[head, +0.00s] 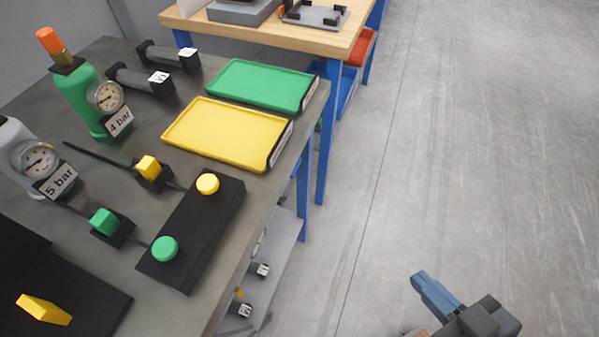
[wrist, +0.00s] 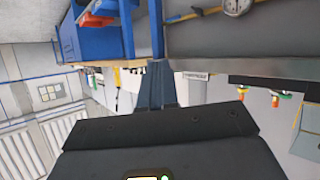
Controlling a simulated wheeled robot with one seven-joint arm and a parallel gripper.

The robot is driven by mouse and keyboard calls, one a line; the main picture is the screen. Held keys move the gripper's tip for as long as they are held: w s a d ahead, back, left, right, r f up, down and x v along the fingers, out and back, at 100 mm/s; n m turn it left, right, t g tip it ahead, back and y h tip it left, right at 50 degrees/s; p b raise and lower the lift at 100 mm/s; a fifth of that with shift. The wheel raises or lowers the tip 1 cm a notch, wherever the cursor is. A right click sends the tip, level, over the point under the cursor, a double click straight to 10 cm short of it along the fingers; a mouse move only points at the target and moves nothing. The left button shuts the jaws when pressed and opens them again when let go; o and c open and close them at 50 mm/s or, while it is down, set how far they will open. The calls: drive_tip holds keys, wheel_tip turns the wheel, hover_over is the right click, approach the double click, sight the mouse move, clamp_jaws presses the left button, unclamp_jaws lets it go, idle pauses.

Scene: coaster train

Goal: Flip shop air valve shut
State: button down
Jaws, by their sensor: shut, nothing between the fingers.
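My gripper (head: 422,283) is at the bottom right of the head view, over bare floor and well clear of the bench. Its blue-grey fingers are together and hold nothing; they also show in the wrist view (wrist: 157,85). No part is clearly marked as the shop air valve. A yellow lever-like piece (head: 44,309) stands on a black base at the lower left of the head view. In the wrist view, small red, yellow and green parts (wrist: 274,97) hang under a dark edge at the right, too small to identify.
The grey bench (head: 120,257) holds a green bottle (head: 82,100) with a 4 bar gauge, a 5 bar gauge (head: 37,159), a black two-button box (head: 205,225), a yellow tray (head: 225,135) and a green tray (head: 262,86). A wooden bench (head: 300,40) stands behind. The right floor is clear.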

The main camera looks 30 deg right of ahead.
drive_tip(key=w+d+f+n+g, duration=0.1)
drive_tip(key=w+f, duration=0.4)
drive_tip(key=w, duration=0.3)
drive_tip(key=w+r+n+g+y, duration=0.2)
drive_tip(key=w+n+y, duration=0.5)
drive_tip(key=w, duration=1)
drive_tip(key=shift+w+r+n+g, duration=0.3)
drive_tip(key=shift+r+n+g, duration=0.1)
drive_tip(key=shift+r, duration=0.1)
drive_tip(key=shift+a, duration=0.15)
drive_tip(key=s+d+f+x, duration=0.1)
drive_tip(key=f+x, duration=0.1)
drive_tip(key=x, duration=1.1)
drive_tip(key=shift+d+f, duration=0.2)
drive_tip(key=shift+d, duration=0.1)
drive_tip(key=shift+f+b, duration=0.15)
drive_tip(key=shift+b, duration=0.15)
